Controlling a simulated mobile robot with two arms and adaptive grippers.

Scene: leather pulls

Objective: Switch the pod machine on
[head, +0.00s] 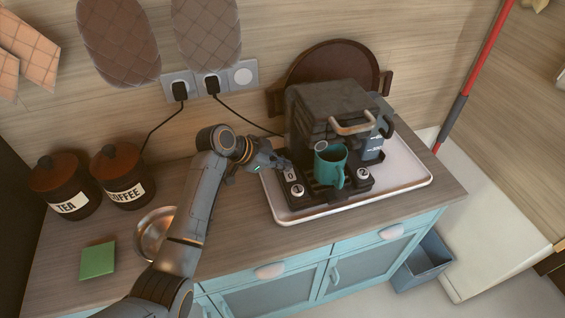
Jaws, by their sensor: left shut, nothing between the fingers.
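The dark grey pod machine (312,108) stands on a white tray (410,184) on the counter. A teal mug (331,163) sits on its drip grate, under the metal handle at the front. Round white controls show on the machine's base, one to the left of the mug (297,190) and one to the right (363,173). My left gripper (284,163) is shut and empty, at the machine's left front side, just above the left part of the base. I cannot tell whether its fingertips touch the machine. My right gripper is not in view.
Tea (66,186) and coffee (122,176) jars stand at the left. A metal bowl (153,232) is partly behind my arm, near a green square (97,260). Plugs with cords (180,90) are on the wall. A round wooden tray (333,62) leans behind the machine.

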